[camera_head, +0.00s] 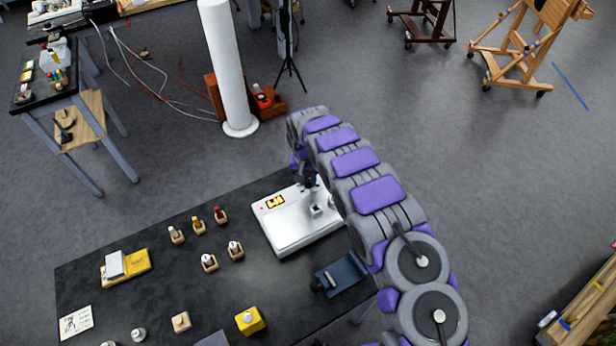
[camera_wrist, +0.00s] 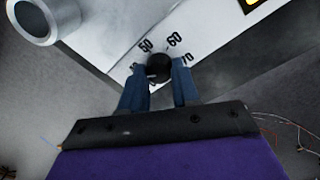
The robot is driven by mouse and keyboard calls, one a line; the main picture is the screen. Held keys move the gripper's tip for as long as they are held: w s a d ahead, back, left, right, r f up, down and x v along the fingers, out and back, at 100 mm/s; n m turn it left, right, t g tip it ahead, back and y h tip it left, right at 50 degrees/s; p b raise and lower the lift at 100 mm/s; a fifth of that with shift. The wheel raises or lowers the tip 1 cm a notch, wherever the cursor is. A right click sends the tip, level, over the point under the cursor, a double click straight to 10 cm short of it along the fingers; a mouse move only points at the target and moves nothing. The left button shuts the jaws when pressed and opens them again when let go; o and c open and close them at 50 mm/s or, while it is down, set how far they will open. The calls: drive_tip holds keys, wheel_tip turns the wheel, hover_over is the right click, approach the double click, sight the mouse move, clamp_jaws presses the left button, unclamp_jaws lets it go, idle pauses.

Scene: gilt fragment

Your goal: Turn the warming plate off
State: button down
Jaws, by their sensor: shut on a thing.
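The warming plate (camera_head: 290,226) is a flat white box on the dark table, with a small yellow display at its left. In the wrist view its white top (camera_wrist: 110,38) shows a round black knob (camera_wrist: 159,67) with numbers such as 50, 60 and 70 around it. My gripper (camera_wrist: 160,82) is over the plate's edge, with its two blue fingers on either side of the knob, shut on it. In the head view my arm hides most of the gripper (camera_head: 309,183). The knob's pointer is hard to make out.
A metal cup (camera_wrist: 38,20) stands on the plate near the knob; it also shows in the head view (camera_head: 316,211). Small bottles in wooden holders (camera_head: 197,225) stand left of the plate. A dark blue object (camera_head: 341,275) lies in front. A white column (camera_head: 228,70) rises behind.

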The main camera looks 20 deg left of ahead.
drive_tip(key=n+p, duration=0.2)
drive_tip(key=n, duration=0.4)
drive_tip(key=shift+r+p, duration=0.15)
drive_tip(key=shift+p, duration=0.15)
drive_tip(key=n+p, duration=0.1)
drive_tip(key=n, duration=0.1)
drive_tip(key=n+p, duration=0.1)
drive_tip(key=n, duration=0.1)
drive_tip(key=shift+w+a+n+t+y, duration=0.1)
drive_tip(key=shift+n+t+y, duration=0.2)
drive_tip(key=shift+n+p, duration=0.4)
drive_tip(key=shift+n, duration=0.7)
drive_tip(key=c, duration=1.3)
unclamp_jaws()
drive_tip(key=o, duration=0.5)
drive_tip(key=shift+a+f, duration=0.1)
drive_tip(key=shift+f, duration=0.1)
drive_tip(key=shift+c, duration=0.2)
